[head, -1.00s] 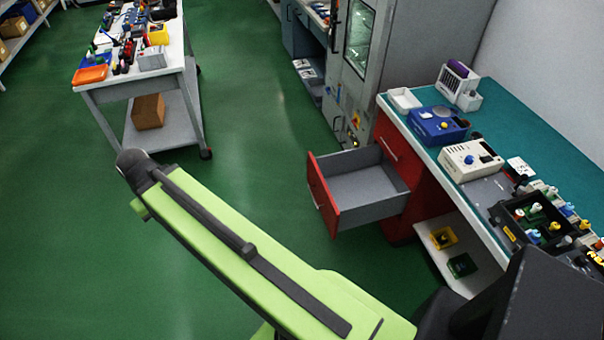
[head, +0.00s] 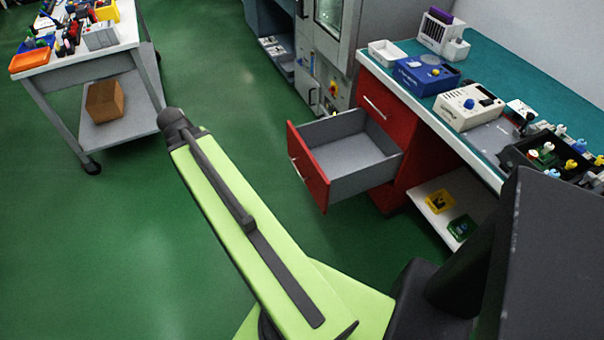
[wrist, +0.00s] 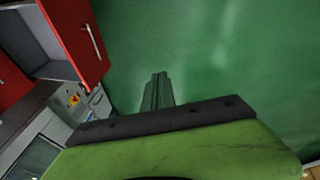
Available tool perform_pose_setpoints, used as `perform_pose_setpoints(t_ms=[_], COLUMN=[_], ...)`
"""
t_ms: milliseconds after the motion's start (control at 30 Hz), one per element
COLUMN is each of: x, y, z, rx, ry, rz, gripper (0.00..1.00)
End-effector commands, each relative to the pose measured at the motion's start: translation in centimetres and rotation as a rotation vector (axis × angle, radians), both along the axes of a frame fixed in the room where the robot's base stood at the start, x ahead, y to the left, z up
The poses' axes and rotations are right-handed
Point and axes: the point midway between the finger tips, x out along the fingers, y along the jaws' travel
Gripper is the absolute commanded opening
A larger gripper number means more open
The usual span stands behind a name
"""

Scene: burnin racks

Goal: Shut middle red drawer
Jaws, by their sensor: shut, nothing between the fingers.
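The red drawer (head: 309,172) juts out of the red cabinet under the teal-topped bench in the head view, its grey inside empty. A closed red drawer front (head: 385,110) with a bar handle is above it. In the wrist view a red drawer front (wrist: 76,40) with a metal handle shows at the upper left, with grey drawer walls beside it. My gripper (wrist: 158,78) is shut and empty, over green floor, to the right of that front and apart from it. In the head view my green arm is left of the drawer; the gripper itself is hidden there.
The bench (head: 480,90) carries instruments and a dark tray. Its lower shelf (head: 435,210) holds a yellow and a green bin. A grey cabinet (head: 325,70) stands behind the drawer. A cart (head: 75,62) is at the upper left. Green floor between cart and drawer is clear.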

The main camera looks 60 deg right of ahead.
Motion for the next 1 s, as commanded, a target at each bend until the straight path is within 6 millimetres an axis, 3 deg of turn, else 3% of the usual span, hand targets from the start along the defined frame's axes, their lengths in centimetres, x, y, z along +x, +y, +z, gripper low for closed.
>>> perform_pose_setpoints(t_ms=[33,100,200,300,433,667,1000], x=[-1.6,-4.1,-7.9,-11.3,-13.8,-14.4,-14.1], y=[-4.8,-10.5,-17.2,-21.9,-24.9,-25.8,-29.5], z=[-5.4,-8.2,-11.2,-12.9,-13.6,-13.5,-19.3], rx=[-0.045,-0.109,-0.193,-0.256,-0.3,-0.311,-0.31], ry=[-0.017,-0.036,-0.053,-0.058,-0.061,-0.062,-0.061], rz=[-0.066,-0.143,-0.233,-0.296,-0.338,-0.347,-0.347], gripper=[0.0,0.0,0.0,0.0,0.0,0.0,0.0])
